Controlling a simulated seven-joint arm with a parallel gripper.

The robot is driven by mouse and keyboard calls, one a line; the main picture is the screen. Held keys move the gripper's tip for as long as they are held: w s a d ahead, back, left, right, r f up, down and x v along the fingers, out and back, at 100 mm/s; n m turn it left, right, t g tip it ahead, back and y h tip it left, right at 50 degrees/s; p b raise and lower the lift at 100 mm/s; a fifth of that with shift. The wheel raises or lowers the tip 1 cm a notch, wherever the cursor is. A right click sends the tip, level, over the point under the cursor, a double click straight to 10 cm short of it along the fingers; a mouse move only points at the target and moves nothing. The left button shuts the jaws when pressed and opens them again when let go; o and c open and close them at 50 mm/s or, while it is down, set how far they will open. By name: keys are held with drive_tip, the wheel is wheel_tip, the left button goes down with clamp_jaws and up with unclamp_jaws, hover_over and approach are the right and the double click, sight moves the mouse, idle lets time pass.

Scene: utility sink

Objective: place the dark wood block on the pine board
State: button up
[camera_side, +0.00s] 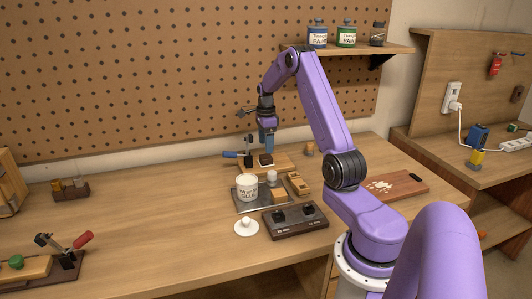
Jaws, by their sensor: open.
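The dark wood block (266,160) is a small dark brown piece with a pale lower edge. It appears to rest on the pine board (288,159), a light flat board towards the back of the bench. My gripper (267,151) points straight down directly over the block, with its bluish fingers close to the block's top. The gripper is open. At this size I cannot tell whether the fingers touch the block or stand just above it.
A clamp with a blue handle (231,154) stands left of the block. The bench's left middle is clear.

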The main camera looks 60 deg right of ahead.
sight(266, 157)
wheel_tip(266, 157, up, 6)
drive_tip(key=w+a+r+n, duration=0.2)
drive_tip(key=a+n, duration=0.2)
drive_tip(key=a, duration=0.4)
drive_tip(key=w+a+r+n, duration=0.1)
drive_tip(key=a+n, duration=0.3)
drive_tip(key=a, duration=0.4)
drive_tip(key=s+a+r+n, duration=0.1)
drive_tip(key=s+a+n, duration=0.1)
drive_tip(key=a+n, duration=0.45)
drive_tip(key=s+a+r+n, duration=0.1)
drive_tip(key=s+a+n, duration=0.15)
drive_tip(key=a, duration=0.65)
drive_tip(key=s+a+n, duration=1.1)
drive_tip(key=s+n, duration=0.1)
drive_tip(key=s, duration=0.1)
drive_tip(key=s+f+n, duration=0.1)
drive_tip(key=s+n, duration=0.9)
drive_tip(key=s, duration=0.3)
drive_tip(key=shift+s+a+f+n, duration=0.15)
drive_tip(key=shift+s+f+n, duration=0.15)
drive_tip(key=shift+s, duration=0.1)
